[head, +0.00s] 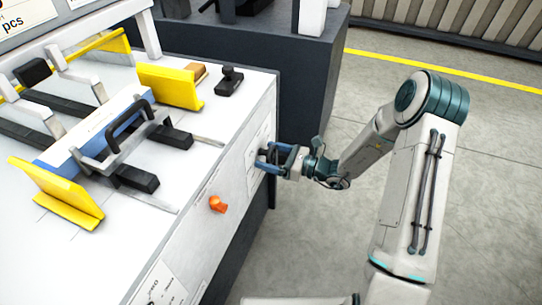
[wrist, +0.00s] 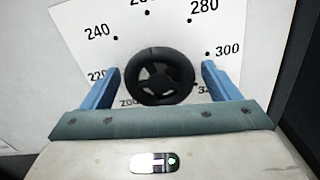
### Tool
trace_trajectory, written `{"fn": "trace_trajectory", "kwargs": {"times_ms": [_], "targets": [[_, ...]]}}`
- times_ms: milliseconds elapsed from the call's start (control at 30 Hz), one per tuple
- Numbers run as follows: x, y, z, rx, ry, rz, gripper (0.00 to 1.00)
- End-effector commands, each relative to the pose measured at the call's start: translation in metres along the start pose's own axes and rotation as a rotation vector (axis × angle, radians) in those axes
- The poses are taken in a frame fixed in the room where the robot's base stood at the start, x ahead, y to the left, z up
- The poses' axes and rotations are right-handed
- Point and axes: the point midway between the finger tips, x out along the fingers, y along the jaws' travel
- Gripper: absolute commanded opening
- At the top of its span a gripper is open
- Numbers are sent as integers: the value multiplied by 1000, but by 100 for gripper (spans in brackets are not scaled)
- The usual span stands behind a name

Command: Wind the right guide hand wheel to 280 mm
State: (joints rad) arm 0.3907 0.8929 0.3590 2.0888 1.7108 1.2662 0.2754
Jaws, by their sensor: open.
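The black hand wheel (wrist: 160,54) sits in the middle of the wrist view, in front of a white dial plate (wrist: 75,22). The plate shows 200, 220, 240, 280 and 300 with black dots around the wheel; part of the numbers at lower right is hidden. I cannot make out a pointer on the wheel. My gripper (wrist: 160,70) is open, with one blue finger on each side of the wheel; I cannot tell whether they touch it. In the head view my gripper (head: 268,157) is at the machine's side panel, and its fingers largely hide the wheel.
An orange knob (head: 217,204) sticks out of the same panel, left of and below my gripper. Yellow guides (head: 170,86) and a black handle (head: 128,115) stand on the white machine top (head: 185,170). A dark cabinet (head: 308,75) stands behind. Grey floor is clear at right.

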Motion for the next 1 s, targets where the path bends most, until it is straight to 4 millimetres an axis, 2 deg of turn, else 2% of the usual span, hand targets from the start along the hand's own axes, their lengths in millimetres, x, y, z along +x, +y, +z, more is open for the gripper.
{"fn": "trace_trajectory", "kwargs": {"times_ms": [100, 133, 200, 300, 667, 1000], "targets": [[0, 0, 0, 0, 0, 0, 82], [0, 0, 0, 0, 0, 0, 79], [0, 0, 0, 0, 0, 0, 60], [0, 0, 0, 0, 0, 0, 37], [0, 0, -1, -43, 0, 1, 38], [-1, -2, -2, -272, 0, 0, 38]]}}
